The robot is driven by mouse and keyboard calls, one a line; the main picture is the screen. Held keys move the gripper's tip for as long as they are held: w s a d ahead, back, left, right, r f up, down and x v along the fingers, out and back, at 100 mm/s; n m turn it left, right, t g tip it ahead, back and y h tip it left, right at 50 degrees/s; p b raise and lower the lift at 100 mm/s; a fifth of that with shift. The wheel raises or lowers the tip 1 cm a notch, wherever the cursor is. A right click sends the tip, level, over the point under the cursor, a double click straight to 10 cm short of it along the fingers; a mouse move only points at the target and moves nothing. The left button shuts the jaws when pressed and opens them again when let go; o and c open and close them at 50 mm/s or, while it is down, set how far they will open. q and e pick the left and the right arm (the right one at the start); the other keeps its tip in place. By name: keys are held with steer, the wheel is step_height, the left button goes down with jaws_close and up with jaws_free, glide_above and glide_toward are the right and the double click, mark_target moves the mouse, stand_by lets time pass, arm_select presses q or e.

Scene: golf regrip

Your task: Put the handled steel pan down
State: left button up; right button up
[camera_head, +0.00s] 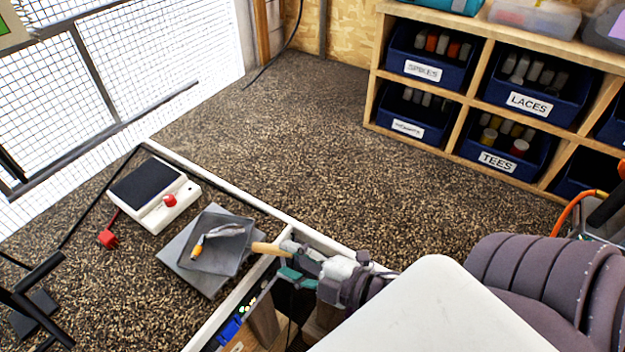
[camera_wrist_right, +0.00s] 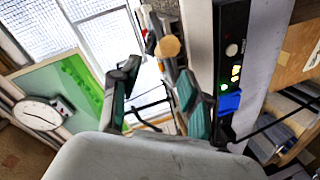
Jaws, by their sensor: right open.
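The steel pan (camera_head: 218,246) is a dark square pan with a wooden handle (camera_head: 266,248). It appears to rest on a grey slab (camera_head: 182,262) on the speckled bench top. A small tool with an orange and grey body (camera_head: 212,238) lies in the pan. My right gripper (camera_head: 284,260) is open at the handle's outer end, by the bench's white edge. In the right wrist view the handle's round end (camera_wrist_right: 168,47) shows just beyond the open fingers (camera_wrist_right: 158,92). Whether a finger touches the handle, I cannot tell. My left gripper is not in view.
A white device with a black top and red knob (camera_head: 156,196) stands left of the pan. A black stand (camera_head: 38,305) is at the lower left. Shelving with blue bins (camera_head: 520,100) fills the back right. The bench surface behind the pan is clear.

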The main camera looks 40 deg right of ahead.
steer(key=shift+b+v, duration=0.4)
steer(key=shift+v, duration=2.05)
steer(key=shift+s, duration=0.1)
